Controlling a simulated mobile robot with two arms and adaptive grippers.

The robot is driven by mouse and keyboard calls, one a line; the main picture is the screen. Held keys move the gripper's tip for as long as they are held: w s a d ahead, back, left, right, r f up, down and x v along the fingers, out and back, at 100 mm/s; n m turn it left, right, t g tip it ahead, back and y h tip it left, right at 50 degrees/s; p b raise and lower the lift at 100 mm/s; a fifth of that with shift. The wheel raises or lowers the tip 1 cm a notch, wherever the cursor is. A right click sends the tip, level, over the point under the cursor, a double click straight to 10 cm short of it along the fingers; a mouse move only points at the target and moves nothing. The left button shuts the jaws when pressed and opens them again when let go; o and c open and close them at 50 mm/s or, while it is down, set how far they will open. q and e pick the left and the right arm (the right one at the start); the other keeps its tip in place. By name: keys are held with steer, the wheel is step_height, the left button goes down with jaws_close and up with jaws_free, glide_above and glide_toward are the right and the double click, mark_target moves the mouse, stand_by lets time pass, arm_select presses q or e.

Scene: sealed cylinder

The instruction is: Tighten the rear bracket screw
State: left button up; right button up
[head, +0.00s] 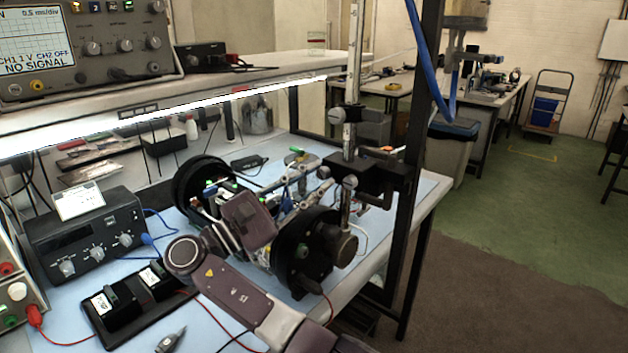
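The cylinder assembly lies on the blue-topped bench, with a black end flange (304,262) at the near end and another black ring (190,190) at the far left end. Small green and metal parts show between them. My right arm comes in from the bottom and bends back over the assembly. My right gripper (250,218) is over the middle of the assembly; its fingertips are not clear against the metal parts behind. The rear bracket and its screw cannot be made out. My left gripper is not in view.
A metal stand with a black clamp block (368,177) rises close behind the assembly. A black power supply (88,240) and a black tray (135,302) stand at left, with red cables and a small tool (170,341) in front. A black frame post stands at right.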

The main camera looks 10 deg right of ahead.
steer(key=shift+o, duration=1.2)
steer(key=shift+s+r, duration=0.1)
steer(key=shift+r, duration=0.15)
step_height(320, 180, up, 10)
steer(key=shift+f, duration=0.2)
